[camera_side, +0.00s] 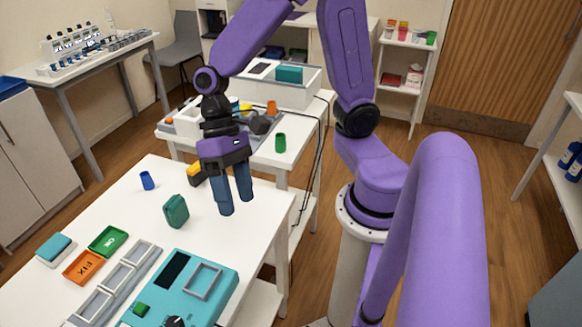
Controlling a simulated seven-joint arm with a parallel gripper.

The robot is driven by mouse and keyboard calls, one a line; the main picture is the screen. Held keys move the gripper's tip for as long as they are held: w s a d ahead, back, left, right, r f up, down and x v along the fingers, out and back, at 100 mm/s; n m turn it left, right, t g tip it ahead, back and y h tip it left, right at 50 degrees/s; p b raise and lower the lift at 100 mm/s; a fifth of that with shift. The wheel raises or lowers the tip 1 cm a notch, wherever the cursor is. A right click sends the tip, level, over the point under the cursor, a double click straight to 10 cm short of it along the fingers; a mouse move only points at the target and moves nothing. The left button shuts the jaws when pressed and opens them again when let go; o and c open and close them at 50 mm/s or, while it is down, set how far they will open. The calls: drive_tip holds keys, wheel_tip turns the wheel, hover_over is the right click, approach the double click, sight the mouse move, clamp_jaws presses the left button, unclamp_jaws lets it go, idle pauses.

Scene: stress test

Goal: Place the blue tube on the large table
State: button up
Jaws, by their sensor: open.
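A small blue tube (147,180) stands upright on the large white table (240,235) in the foreground, near its far left part. My gripper (236,205) hangs above the right part of this table, fingers pointing down. Its two fingers are apart, with nothing seen between them. The blue tube is to the left of my gripper, clear of it.
A teal device (215,265), a grey rack (118,280), a green tray (108,241) and an orange tray (83,267) lie in front. A green cup (280,142) stands on the smaller table behind.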

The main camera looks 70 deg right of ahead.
drive_tip(key=s+d+r+n+t+h, duration=0.2)
drive_tip(key=s+d+n+t+h, duration=0.2)
drive_tip(key=s+d+n, duration=0.3)
drive_tip(key=s+n, duration=0.1)
drive_tip(key=n, duration=0.4)
drive_tip(key=shift+d, duration=0.15)
drive_tip(key=shift+r, duration=0.1)
drive_tip(key=o, duration=0.3)
drive_tip(key=shift+w, duration=0.1)
